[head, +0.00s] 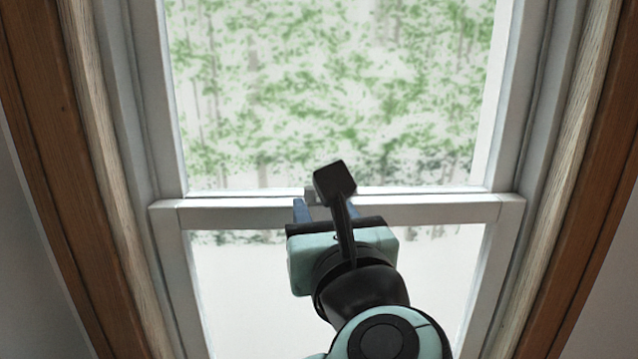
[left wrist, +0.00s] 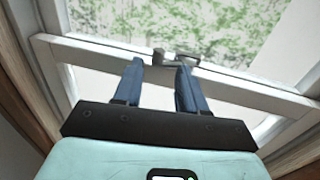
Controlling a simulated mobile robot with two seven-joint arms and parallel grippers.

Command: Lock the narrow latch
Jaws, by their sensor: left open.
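The narrow latch (left wrist: 178,58) is a small grey metal piece on the white meeting rail of the window, seen in the left wrist view. In the head view only a small part of the latch (head: 310,194) shows beside my wrist camera mount, which hides the rest. My left gripper (left wrist: 160,68) is open, with its two blue fingers pointing at the rail and nothing between them. The fingertips are just short of the latch in the picture; whether they touch it I cannot tell. In the head view my left gripper (head: 326,206) is partly covered by the camera mount. My right gripper is out of view.
The white sash rail (head: 430,208) runs across the window, with glass panes above and below. A wooden frame (head: 50,110) borders the window on both sides. No loose objects show near the rail.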

